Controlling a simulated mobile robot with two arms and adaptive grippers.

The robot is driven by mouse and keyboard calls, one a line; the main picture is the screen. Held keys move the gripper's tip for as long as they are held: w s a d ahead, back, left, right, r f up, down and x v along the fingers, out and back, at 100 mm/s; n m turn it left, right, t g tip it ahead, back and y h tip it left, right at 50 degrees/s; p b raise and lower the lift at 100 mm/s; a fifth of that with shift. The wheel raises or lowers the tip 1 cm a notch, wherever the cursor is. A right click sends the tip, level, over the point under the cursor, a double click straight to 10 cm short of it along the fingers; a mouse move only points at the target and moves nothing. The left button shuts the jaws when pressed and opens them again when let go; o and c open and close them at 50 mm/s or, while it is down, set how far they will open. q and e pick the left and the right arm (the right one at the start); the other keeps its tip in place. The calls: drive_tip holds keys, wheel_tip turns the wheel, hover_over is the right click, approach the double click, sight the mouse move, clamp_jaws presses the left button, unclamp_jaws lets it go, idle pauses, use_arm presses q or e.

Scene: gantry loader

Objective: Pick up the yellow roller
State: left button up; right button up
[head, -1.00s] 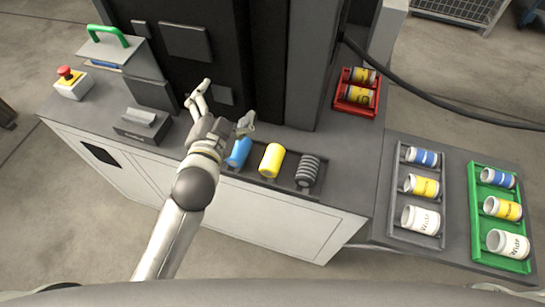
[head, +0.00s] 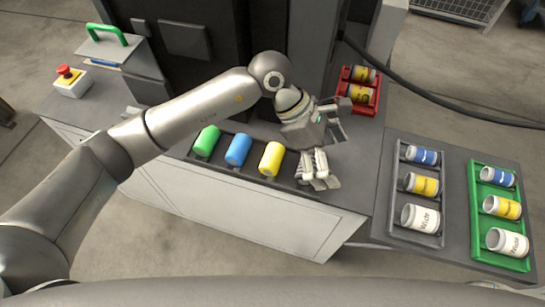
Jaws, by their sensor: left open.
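The yellow roller (head: 271,158) lies in a dark tray (head: 257,175) on the machine's front ledge, with its near end toward me. A blue roller (head: 238,150) and a green roller (head: 206,141) lie to its left in the same tray. My left gripper (head: 332,152) is open and appears empty, to the right of the yellow roller and apart from it in the picture. The gripper covers the tray's right end, so the dark ribbed roller there is hidden. My right gripper is not in view.
A red bin (head: 357,108) with cans stands just beyond the gripper. A grey tray (head: 430,238) and a green tray (head: 518,265) with cans are at right. A black cable (head: 440,112) hangs across the back right. The dark machine column (head: 315,60) rises behind.

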sight(272, 154)
use_arm(q)
drive_tip(key=w+a+t+y, duration=0.1)
drive_tip(key=w+a+y, duration=0.1)
drive_tip(key=a, duration=0.2)
drive_tip(key=w+a+f+t+y, duration=0.1)
drive_tip(key=w+a+y, duration=0.1)
drive_tip(key=w+a, duration=0.1)
drive_tip(key=w+a+t+y, duration=0.1)
drive_tip(key=w+a+y, duration=0.1)
drive_tip(key=a, duration=0.2)
drive_tip(key=shift+w+a+f+m+y, duration=0.3)
drive_tip(key=shift+w+f+m, duration=0.1)
drive_tip(key=shift+w+a+f, duration=0.1)
drive_tip(key=shift+a+f, duration=0.15)
drive_tip(key=shift+f, duration=0.05)
wheel_tip(272, 154, down, 4)
drive_tip(key=shift+f+p, duration=0.25)
drive_tip(key=shift+p, duration=0.6)
drive_tip(key=shift+f+p, duration=0.5)
drive_tip(key=shift+f, duration=0.05)
wheel_tip(272, 154, down, 4)
drive_tip(key=shift+r+p, duration=0.25)
drive_tip(key=shift+p, duration=0.65)
drive_tip(key=shift+w+d+f, duration=0.1)
drive_tip(key=shift+f, duration=0.35)
drive_tip(key=shift+c, duration=0.2)
drive_tip(key=c, duration=1.2)
